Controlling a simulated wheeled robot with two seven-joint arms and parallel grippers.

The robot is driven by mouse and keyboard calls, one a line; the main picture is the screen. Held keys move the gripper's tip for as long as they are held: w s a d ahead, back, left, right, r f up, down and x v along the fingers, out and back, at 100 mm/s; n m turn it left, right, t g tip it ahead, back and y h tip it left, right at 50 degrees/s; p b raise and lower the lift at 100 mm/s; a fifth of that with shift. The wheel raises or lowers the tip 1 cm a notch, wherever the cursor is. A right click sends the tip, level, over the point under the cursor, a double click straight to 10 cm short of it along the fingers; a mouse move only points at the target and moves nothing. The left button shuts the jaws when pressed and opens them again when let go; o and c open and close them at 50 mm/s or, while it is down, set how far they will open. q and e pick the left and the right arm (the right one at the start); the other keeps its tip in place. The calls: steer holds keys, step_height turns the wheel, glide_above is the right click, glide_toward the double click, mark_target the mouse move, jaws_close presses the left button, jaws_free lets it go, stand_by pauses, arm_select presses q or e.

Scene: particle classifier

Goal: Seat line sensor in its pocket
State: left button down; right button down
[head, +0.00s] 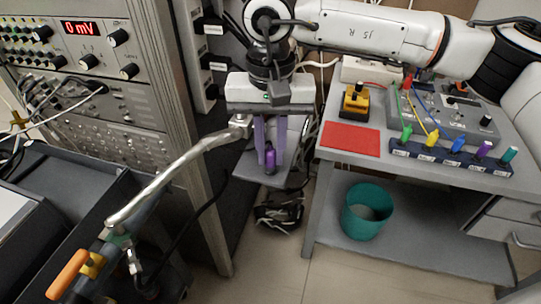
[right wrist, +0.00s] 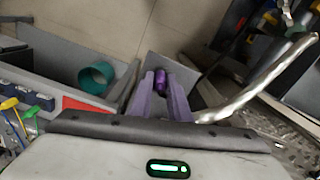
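A small purple cylinder with a dark lower end (head: 270,158), which I take to be the line sensor, is upright between the fingers of my right gripper (head: 269,150). It also shows between the fingertips in the right wrist view (right wrist: 160,79). Both fingers lie against its sides, and the gripper looks shut on it. It is over a small grey shelf (head: 255,172) beside the instrument rack; I cannot tell whether its lower end touches the shelf. I cannot make out a pocket. My left gripper is not in view.
A silver pipe (head: 180,165) runs close beside my right gripper, down to an orange-handled valve (head: 70,273). The rack (head: 190,130) stands left. The bench (head: 330,180) at right carries a red mat (head: 350,138) and coloured plugs (head: 458,145). A teal bin (head: 365,222) stands below.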

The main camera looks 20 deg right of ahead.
mark_target(271, 150)
steer(key=shift+r, duration=0.1)
step_height(271, 150, up, 10)
steer(key=shift+f, duration=0.1)
stand_by(0.4)
